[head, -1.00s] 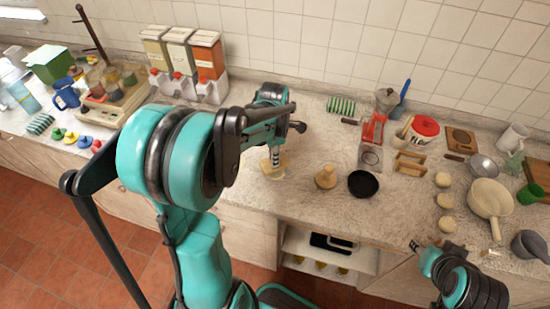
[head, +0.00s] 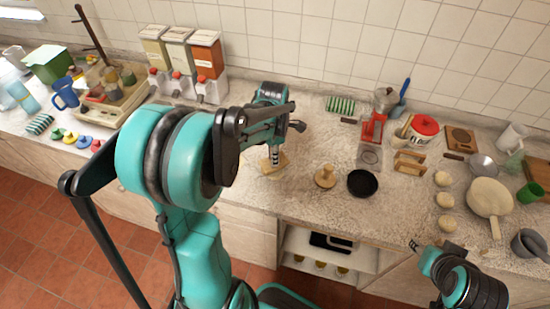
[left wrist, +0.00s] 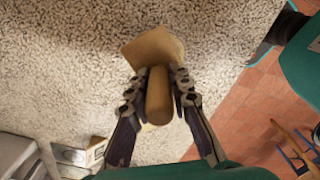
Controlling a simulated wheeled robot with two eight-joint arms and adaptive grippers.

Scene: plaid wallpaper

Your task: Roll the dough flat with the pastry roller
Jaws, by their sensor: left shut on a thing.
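My left gripper (head: 274,157) reaches down over the counter. In the left wrist view its fingers (left wrist: 160,88) are closed around a wooden cylindrical handle, which I take to be the pastry roller (left wrist: 159,97). A tan, block-like wooden part (left wrist: 152,47) shows beyond the fingertips.
Several pale round pieces (head: 444,200) and a pan (head: 490,198) lie farther right. Dispensers (head: 205,65) stand behind. The counter left of the press has some free room.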

